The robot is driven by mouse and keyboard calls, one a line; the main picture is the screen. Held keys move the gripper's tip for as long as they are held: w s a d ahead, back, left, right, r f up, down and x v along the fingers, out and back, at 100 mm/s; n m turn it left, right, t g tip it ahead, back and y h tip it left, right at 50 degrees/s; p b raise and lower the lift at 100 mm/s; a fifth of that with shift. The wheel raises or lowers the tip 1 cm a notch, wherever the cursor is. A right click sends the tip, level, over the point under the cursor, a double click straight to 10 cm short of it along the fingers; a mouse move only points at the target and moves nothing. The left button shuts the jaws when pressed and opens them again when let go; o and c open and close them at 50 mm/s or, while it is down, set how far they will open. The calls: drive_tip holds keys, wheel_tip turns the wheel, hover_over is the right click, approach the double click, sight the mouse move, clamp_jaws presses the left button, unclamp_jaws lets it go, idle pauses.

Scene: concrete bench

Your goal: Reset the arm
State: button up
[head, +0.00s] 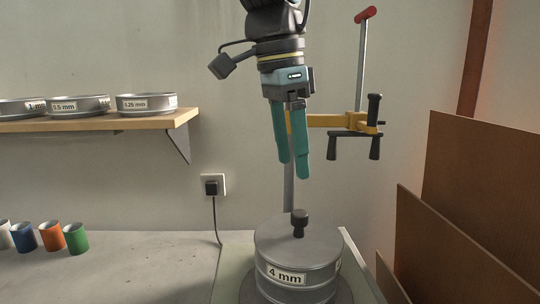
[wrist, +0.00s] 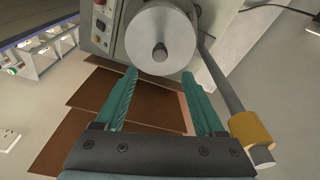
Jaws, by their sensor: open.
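My gripper (head: 292,172) points down in the head view, its two teal fingers above the sieve stack. In the wrist view my gripper (wrist: 162,90) shows its fingers wide apart with nothing between them. The stack, labelled 4 mm (head: 292,268), has a grey lid with a dark knob (head: 299,223). The fingertips are above the knob and do not touch it. In the wrist view the round lid (wrist: 161,38) lies beyond the fingertips.
A wooden shelf (head: 120,122) at left holds labelled sieves (head: 146,103). A yellow clamp arm (head: 340,121) on a metal post stands close behind my gripper. Several coloured cups (head: 76,238) stand on the bench at left. Brown panels (head: 480,190) lean at right.

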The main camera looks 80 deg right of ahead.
drive_tip(key=w+a+f+n+t, duration=0.1)
drive_tip(key=w+f+n, duration=0.25)
drive_tip(key=w, duration=0.85)
drive_tip(key=w+a+f+n, duration=0.2)
drive_tip(key=w+f+n, duration=0.15)
drive_tip(key=w, duration=0.85)
drive_tip(key=w+a+f+n+t, duration=0.1)
drive_tip(key=w+a+f+n, duration=0.15)
drive_tip(key=w+a, duration=0.4)
drive_tip(key=w+a+f+n, duration=0.2)
drive_tip(key=w+a+n, duration=0.1)
drive_tip(key=w, duration=0.6)
drive_tip(key=w+a+f+n, duration=0.3)
drive_tip(key=w+a+n, duration=0.15)
drive_tip(key=a, duration=0.55)
drive_tip(key=w+a+f+n, duration=0.35)
drive_tip(key=w+a, duration=0.25)
drive_tip(key=a, duration=0.4)
drive_tip(key=s+a+f+n, duration=0.1)
drive_tip(key=a+n, duration=0.3)
drive_tip(key=a, duration=0.5)
drive_tip(key=s+a+f+n+t, duration=0.1)
drive_tip(key=s+a+f+n, duration=0.1)
drive_tip(key=a, duration=0.7)
drive_tip(key=shift+a+f+n+y, duration=0.15)
drive_tip(key=shift+f+n+y, duration=0.25)
drive_tip(key=shift+f+n, duration=0.45)
drive_tip(key=shift+r, duration=0.1)
